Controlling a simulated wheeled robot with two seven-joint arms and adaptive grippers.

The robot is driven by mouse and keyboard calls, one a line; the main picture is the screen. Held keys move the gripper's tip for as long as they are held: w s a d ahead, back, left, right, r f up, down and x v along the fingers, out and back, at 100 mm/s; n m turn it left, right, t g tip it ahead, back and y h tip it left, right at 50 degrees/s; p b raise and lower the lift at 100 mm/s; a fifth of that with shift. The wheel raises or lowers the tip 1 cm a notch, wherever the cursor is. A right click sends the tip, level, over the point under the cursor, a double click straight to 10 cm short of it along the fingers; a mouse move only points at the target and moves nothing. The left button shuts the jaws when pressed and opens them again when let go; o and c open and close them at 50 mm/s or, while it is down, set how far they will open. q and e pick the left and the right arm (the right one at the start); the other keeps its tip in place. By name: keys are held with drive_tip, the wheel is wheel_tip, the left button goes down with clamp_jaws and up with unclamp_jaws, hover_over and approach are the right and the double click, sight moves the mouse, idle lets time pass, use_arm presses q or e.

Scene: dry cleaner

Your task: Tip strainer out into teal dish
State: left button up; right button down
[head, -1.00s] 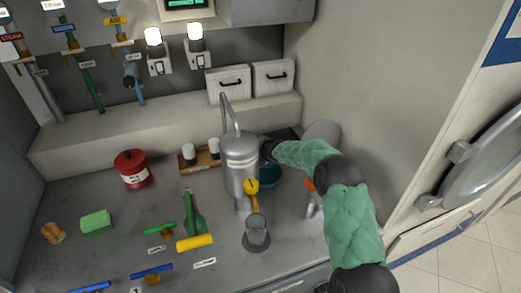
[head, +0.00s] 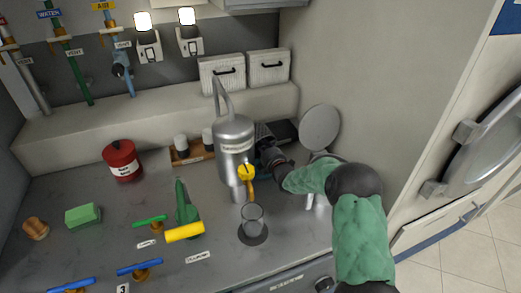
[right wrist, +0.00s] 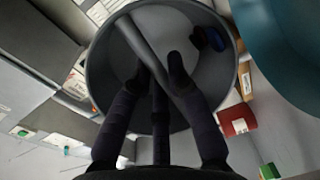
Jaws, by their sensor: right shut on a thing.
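My right gripper (head: 268,155) is behind and to the right of the steel still (head: 235,150). In the right wrist view, the fingers (right wrist: 165,68) are shut on the bar handle across a round grey strainer (right wrist: 98,75). A dark blue item (right wrist: 207,38) shows inside the strainer by its wall. In the head view the dark strainer (head: 263,133) shows only partly, raised beyond the gripper. The teal dish (head: 263,181) is mostly hidden by the still and my arm. Its big curved side fills the upper right of the right wrist view (right wrist: 285,50), beside the strainer. My left gripper is out of view.
A round grey lid (head: 320,128) stands at the right wall.

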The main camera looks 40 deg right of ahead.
drive_tip(key=s+t+b, duration=0.1)
drive_tip(key=t+h+b, duration=0.1)
drive_tip(key=shift+s+f+t, duration=0.1)
drive_tip(key=shift+s+t, duration=0.25)
drive_tip(key=shift+t, duration=0.05)
drive_tip(key=shift+s+a+m+t+h, duration=0.1)
drive_tip(key=shift+s+m+t+h, duration=0.4)
drive_tip(key=shift+t, duration=0.6)
drive_tip(key=shift+s, duration=0.1)
idle(0.5)
idle(0.7)
